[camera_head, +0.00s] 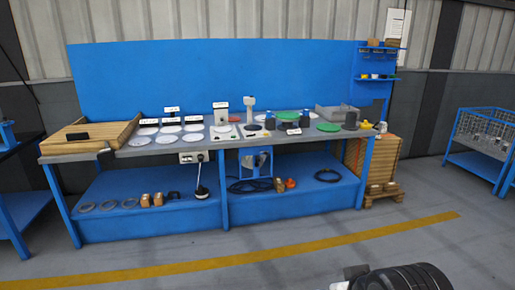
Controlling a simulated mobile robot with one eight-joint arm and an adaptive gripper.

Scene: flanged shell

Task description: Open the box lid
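The top looks flat and closed, but I cannot make out a separate lid or hinge. A black ribbed part of my own arm (408,278) shows at the bottom edge, right of centre, far from the bench. My gripper's fingers do not show.
The workbench (240,138) carries white discs (168,139), green discs (287,115), dark cylinders and a grey tray (337,112). Rings and small boxes lie on its blue lower shelf (205,205). Wooden crates (385,158) stand at its right. The floor in front (240,265) is clear.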

